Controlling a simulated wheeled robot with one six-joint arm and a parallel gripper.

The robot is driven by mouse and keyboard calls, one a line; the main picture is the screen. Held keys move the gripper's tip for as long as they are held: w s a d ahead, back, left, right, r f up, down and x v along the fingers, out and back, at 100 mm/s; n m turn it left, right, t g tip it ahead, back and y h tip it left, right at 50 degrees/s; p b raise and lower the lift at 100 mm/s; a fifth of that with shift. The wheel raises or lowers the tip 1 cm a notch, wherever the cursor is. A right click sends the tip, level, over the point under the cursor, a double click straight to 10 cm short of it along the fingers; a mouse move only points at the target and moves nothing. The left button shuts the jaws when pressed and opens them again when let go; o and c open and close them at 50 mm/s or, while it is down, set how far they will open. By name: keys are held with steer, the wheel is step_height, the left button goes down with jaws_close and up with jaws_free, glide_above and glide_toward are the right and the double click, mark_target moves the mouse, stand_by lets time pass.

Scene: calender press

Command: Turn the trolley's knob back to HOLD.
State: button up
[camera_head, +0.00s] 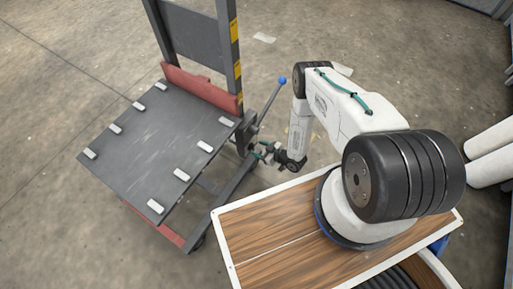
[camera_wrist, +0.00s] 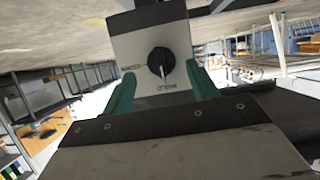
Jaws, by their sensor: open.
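The trolley (camera_head: 160,130) stands left of my base, with a dark platform, a red frame and an upright mast. In the wrist view its black round knob (camera_wrist: 161,61) sits on a pale plate (camera_wrist: 140,45). A light pointer mark on the knob points down in the picture, toward a small label (camera_wrist: 168,86) too small to read surely. Another small label lies left of the knob. My gripper (camera_head: 262,152) is beside the trolley's near right side. Its two teal fingers are open, one on each side below the knob, and hold nothing. Contact with the knob cannot be told.
A lever with a blue ball (camera_head: 282,80) rises from the trolley near my arm. Several pale pads lie along the platform edges. My wood-topped base is at the lower right. The concrete floor (camera_head: 60,60) is clear at the left.

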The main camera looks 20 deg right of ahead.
steer(key=v, duration=0.5)
stand_by(0.4)
